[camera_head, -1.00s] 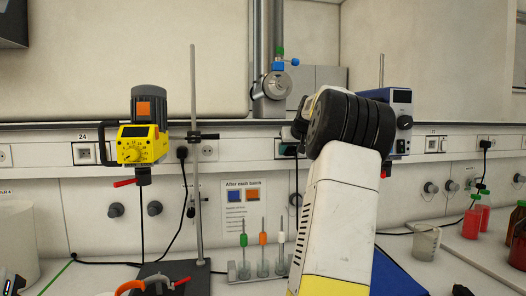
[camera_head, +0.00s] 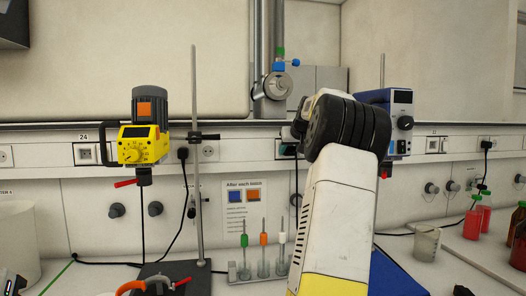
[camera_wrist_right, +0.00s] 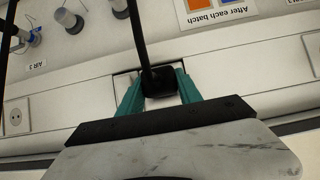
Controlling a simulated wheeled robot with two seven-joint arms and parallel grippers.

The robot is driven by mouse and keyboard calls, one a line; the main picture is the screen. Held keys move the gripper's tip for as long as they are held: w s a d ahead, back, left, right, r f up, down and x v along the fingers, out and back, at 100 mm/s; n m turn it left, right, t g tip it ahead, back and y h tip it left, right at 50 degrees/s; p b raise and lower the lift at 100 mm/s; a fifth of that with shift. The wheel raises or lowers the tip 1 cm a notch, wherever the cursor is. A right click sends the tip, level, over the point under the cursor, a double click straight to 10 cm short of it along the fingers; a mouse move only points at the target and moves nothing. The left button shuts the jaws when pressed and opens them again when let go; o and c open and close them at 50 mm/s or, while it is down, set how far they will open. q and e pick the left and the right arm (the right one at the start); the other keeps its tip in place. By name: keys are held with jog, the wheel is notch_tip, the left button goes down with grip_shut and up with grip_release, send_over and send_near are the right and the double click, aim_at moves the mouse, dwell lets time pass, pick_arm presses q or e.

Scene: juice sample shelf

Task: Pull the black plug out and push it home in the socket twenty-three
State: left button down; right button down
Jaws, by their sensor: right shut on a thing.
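My right gripper (camera_wrist_right: 160,88) is shut on a black plug (camera_wrist_right: 158,80) at the wall rail, with one green finger on each side of it. The plug's black cable (camera_wrist_right: 138,35) runs up in the wrist view. I cannot tell whether the plug is seated. One free socket (camera_wrist_right: 15,117) shows at the left of the wrist view. No number 23 is readable. My left gripper is not in view.
Another black plug (camera_head: 182,153) sits beside a free socket (camera_head: 208,151). A yellow stirrer (camera_head: 142,145) and stand rod (camera_head: 197,160) stand at the left. A blue device (camera_head: 398,120) is right of my wrist. A beaker (camera_head: 426,243) and red bottles (camera_head: 472,222) stand at the right.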

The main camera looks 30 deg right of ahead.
jog(key=shift+w+d, duration=0.2)
jog(key=shift+w, duration=0.45)
dwell(0.4)
jog(key=c, duration=0.7)
grip_release()
